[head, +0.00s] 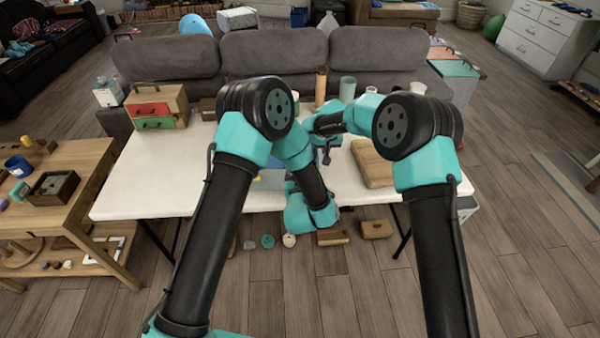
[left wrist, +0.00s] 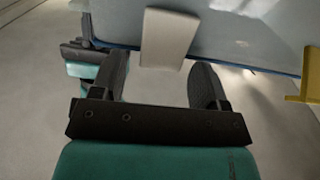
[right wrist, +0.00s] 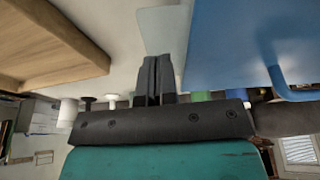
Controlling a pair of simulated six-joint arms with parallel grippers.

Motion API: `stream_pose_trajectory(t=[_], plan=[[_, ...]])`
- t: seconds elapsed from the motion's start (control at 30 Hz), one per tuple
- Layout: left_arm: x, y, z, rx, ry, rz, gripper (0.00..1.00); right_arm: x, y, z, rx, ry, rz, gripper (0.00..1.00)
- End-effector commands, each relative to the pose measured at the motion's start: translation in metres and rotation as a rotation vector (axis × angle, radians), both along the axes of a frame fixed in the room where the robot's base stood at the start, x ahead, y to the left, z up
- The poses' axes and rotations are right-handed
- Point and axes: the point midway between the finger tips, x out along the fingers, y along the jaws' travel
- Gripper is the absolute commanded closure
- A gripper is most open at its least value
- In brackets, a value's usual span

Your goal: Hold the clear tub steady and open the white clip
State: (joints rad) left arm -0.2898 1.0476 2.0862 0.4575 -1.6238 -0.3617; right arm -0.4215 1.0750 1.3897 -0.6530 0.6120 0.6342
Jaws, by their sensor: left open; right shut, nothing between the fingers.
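The clear tub (left wrist: 240,38) fills the top of the left wrist view, pale and blue-edged. The white clip (left wrist: 168,38) is on its near side, a yellow clip (left wrist: 302,85) at the right. My left gripper (left wrist: 160,74) is open, the white clip just beyond and between its fingertips, with no clear contact. My right gripper (right wrist: 155,62) is shut and empty, beside a large blue part (right wrist: 235,45) with a bent bar. A pale flat piece (right wrist: 162,28) shows beyond its tips. In the head view my arms mostly hide the tub; my right gripper (head: 326,150) points down there.
The white table (head: 150,185) is clear at its left front. A small drawer chest (head: 157,106) stands at the back left. Cylinders, including a tall brown one (head: 321,88), stand along the back, before the grey sofa (head: 262,52).

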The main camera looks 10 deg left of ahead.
Motion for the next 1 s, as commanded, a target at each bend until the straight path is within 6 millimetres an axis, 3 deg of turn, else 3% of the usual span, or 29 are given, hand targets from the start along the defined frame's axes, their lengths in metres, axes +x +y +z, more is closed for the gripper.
stream_pose_trajectory(t=[0.1,0.6,1.0], plan=[[-0.0002,0.0001,0.0,0.0,0.0,0.0,0.33,-0.0027,-0.0005,-0.0065,-0.004,0.011,0.0,1.0],[-0.0005,0.0,0.0,0.0,0.0,0.0,0.81,-0.0027,-0.0005,-0.0065,-0.004,0.01,0.0,1.0],[-0.0045,-0.0004,-0.0041,0.02,-0.096,0.0,0.81,-0.0027,-0.0005,-0.0064,-0.004,0.01,0.0,1.0]])
